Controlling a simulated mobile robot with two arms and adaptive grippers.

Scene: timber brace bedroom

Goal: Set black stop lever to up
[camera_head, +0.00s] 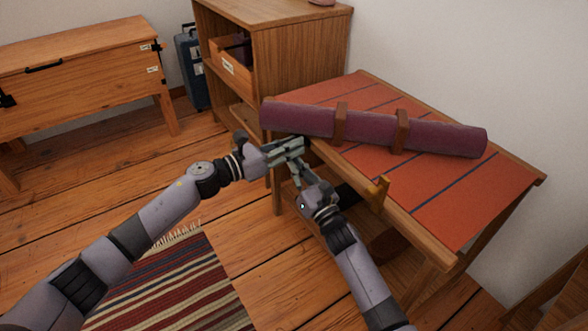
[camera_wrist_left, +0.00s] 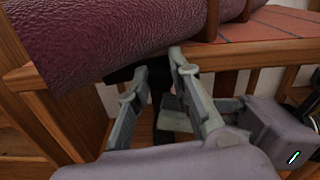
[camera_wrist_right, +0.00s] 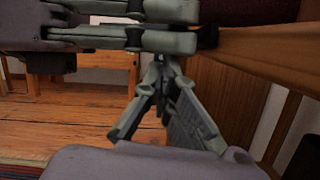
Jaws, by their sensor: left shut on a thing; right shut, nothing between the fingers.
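The black stop lever shows only as a small dark piece under the table's front edge, in the left wrist view (camera_wrist_left: 125,73) and at the left fingertips in the right wrist view (camera_wrist_right: 208,36). My fingers hide most of it, so I cannot tell its position. My left gripper (camera_head: 294,150) is shut on this dark piece, its fingers on either side of it in the left wrist view (camera_wrist_left: 158,78). My right gripper (camera_head: 298,178) is shut and empty just below the left one; its fingertips meet in the right wrist view (camera_wrist_right: 160,65).
A rolled purple mat (camera_head: 370,128) with two wooden straps lies across the red tabletop (camera_head: 450,195). A wooden peg (camera_head: 379,190) stands at the table's front edge, right of my grippers. A shelf cabinet (camera_head: 300,50) stands behind. A striped rug (camera_head: 180,290) lies on the floor.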

